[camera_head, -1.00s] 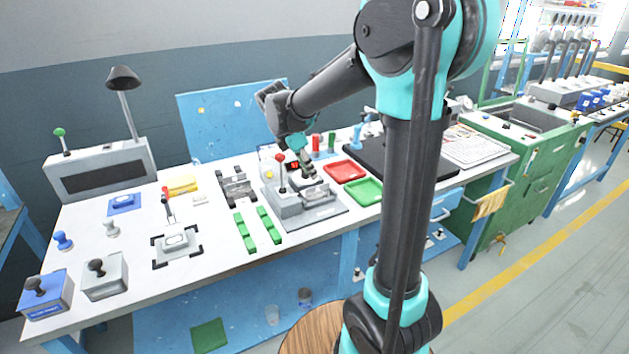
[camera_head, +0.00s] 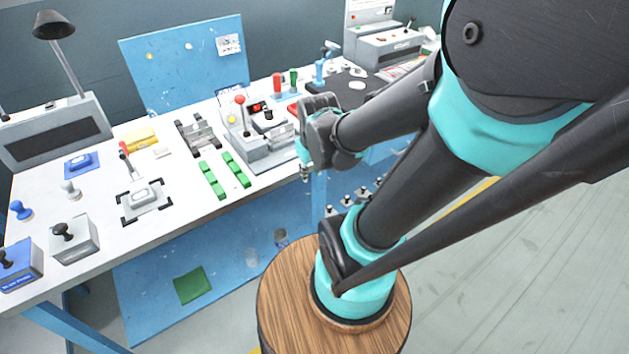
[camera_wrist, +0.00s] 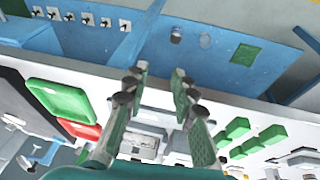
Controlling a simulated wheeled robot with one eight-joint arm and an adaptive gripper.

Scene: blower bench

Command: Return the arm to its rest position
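My arm shows large in the head view, bent back over its round wooden base. My gripper (camera_head: 304,176) points down by the bench's front edge, right of the grey fixture with the red-knobbed lever (camera_head: 262,150). In the wrist view my gripper (camera_wrist: 160,78) has its two fingers apart with nothing between them. The grey fixture also shows in the wrist view (camera_wrist: 142,140), beyond the fingers. The arm hides part of the right half of the bench in the head view.
The white bench (camera_head: 105,240) carries green blocks (camera_head: 212,181), stamps and a lamp (camera_head: 58,40). Red (camera_wrist: 66,121) and green (camera_wrist: 60,100) trays lie left in the wrist view. A blue lower shelf (camera_head: 150,270) runs below. Open floor (camera_head: 510,270) lies right.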

